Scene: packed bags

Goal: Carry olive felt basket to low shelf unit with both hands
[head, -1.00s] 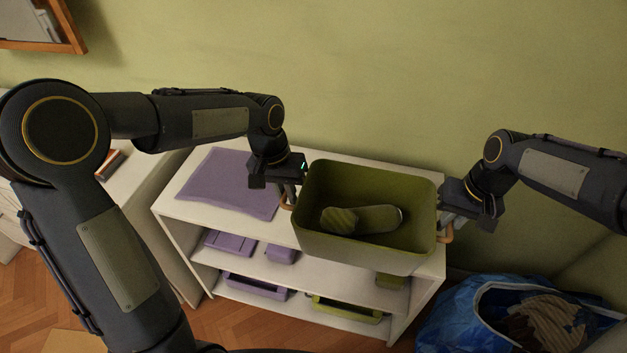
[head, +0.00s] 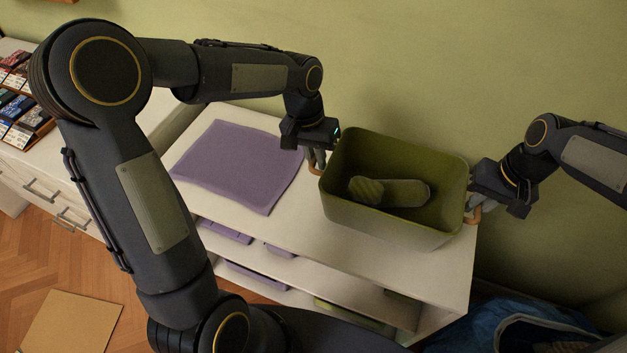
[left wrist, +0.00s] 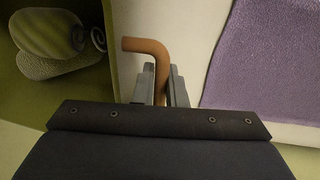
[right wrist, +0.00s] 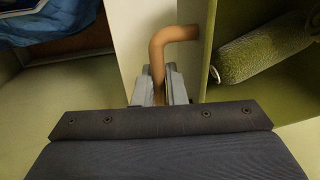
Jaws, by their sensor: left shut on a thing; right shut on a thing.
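The olive felt basket (head: 400,222) is at the right end of the white low shelf unit (head: 290,245), over its top; whether it touches the top I cannot tell. Inside it lie a ribbed green roll and a flatter item (head: 408,192). My left gripper (head: 316,160) is shut on the basket's left tan handle (left wrist: 150,47), which shows between the fingers in the left wrist view. My right gripper (head: 476,208) is shut on the right handle (right wrist: 172,36), seen in the right wrist view. The basket looks about level.
A purple mat (head: 240,165) covers the left part of the unit's top. Purple and green trays sit on the lower shelves. A blue bag (head: 510,325) stands on the floor at the right. A white drawer unit (head: 50,185) is at the left, and the green wall is behind.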

